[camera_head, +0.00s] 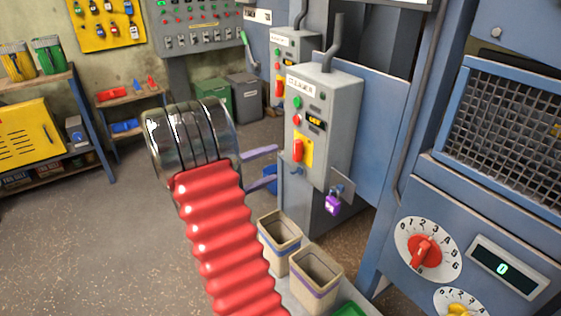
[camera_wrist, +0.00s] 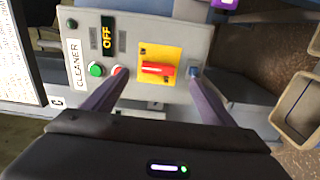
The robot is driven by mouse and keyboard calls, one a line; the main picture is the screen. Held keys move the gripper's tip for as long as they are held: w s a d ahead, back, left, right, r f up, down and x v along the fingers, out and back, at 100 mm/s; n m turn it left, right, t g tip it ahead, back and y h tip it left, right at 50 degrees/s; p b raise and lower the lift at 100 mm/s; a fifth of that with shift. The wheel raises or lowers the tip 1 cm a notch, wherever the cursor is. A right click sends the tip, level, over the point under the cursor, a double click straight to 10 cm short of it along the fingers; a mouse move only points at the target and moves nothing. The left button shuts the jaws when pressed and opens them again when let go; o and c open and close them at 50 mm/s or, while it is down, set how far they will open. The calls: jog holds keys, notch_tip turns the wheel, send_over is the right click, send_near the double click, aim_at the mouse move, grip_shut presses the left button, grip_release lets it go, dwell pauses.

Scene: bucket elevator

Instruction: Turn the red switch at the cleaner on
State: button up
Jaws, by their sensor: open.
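The cleaner's grey control box (camera_head: 322,110) stands right of centre in the head view. Its red switch (camera_head: 298,150) sits upright on a yellow plate low on the front. In the wrist view the box is turned sideways, with a CLEANER label (camera_wrist: 77,64) and a display (camera_wrist: 107,38) reading OFF. There the red switch (camera_wrist: 157,69) lies crosswise on its yellow plate (camera_wrist: 160,50). My gripper (camera_head: 277,166) is open and empty, pointing at the box from the left. In the wrist view my fingers (camera_wrist: 158,80) appear on either side of the switch, not closed on it; contact cannot be told.
A green button (camera_wrist: 96,69) and a red button (camera_wrist: 117,71) sit beside the yellow plate. A purple padlock (camera_head: 333,204) hangs on the box's right side. Two beige bins (camera_head: 280,243) stand below. A similar box (camera_head: 296,52) is behind. Open floor lies left.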

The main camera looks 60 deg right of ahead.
jog(key=v, duration=0.3)
jog(key=shift+w+a, duration=0.15)
jog(key=shift+a, duration=0.15)
dwell(0.5)
